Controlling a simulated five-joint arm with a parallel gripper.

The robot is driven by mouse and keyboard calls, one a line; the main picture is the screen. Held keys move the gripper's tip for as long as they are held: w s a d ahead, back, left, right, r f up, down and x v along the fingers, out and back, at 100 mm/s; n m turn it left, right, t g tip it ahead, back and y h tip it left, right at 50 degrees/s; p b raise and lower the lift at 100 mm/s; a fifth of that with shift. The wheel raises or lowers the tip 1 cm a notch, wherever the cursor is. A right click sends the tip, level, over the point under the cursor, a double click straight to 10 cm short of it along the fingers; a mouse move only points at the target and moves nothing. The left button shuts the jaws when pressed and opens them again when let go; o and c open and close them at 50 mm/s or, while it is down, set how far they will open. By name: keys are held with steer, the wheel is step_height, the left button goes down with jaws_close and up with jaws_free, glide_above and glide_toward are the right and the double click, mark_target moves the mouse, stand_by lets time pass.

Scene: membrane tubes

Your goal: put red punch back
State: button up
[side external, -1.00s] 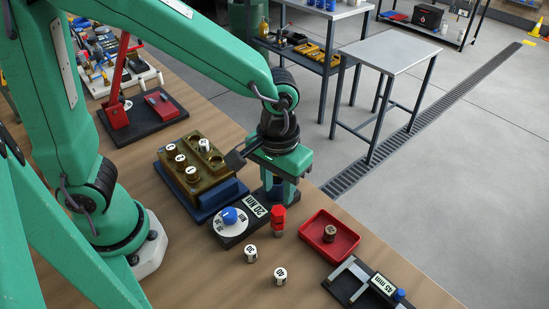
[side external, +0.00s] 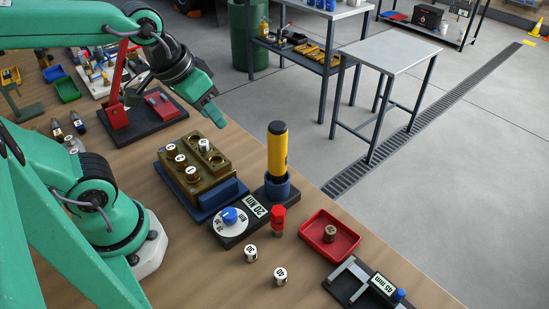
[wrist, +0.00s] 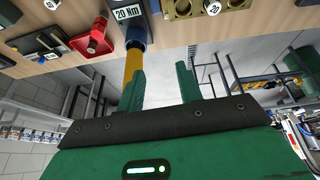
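A small red piece (side external: 278,220), possibly the red punch, stands upright beside the black dial unit (side external: 228,240), which has a blue knob and a "20 Nm" display. A yellow cylinder with black ends (side external: 278,150) stands upright in a blue cup (side external: 277,188) at that unit's far end; the cylinder also shows in the wrist view (wrist: 132,66). My gripper (side external: 214,113) hangs up and left of the cylinder, above the far side of the brass block. In the wrist view its two green fingers (wrist: 161,88) are apart with nothing held between them.
The brass block (side external: 195,170) holds several white-topped plugs. Plugs marked 30 (side external: 251,254) and 40 (side external: 280,276) stand on the bench. A red tray (side external: 348,243) holds a brown plug, next to a 45 mm gauge (side external: 383,285). A red-levered press (side external: 118,110) stands behind.

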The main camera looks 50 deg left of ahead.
steer(key=shift+s+a+r+t, duration=0.2)
steer(key=shift+s+a+r, duration=0.05)
steer(key=shift+s+a, duration=0.25)
steer(key=shift+s+a+r+t, duration=0.2)
steer(key=shift+s+a, duration=0.2)
steer(key=shift+a, duration=0.2)
stand_by(0.6)
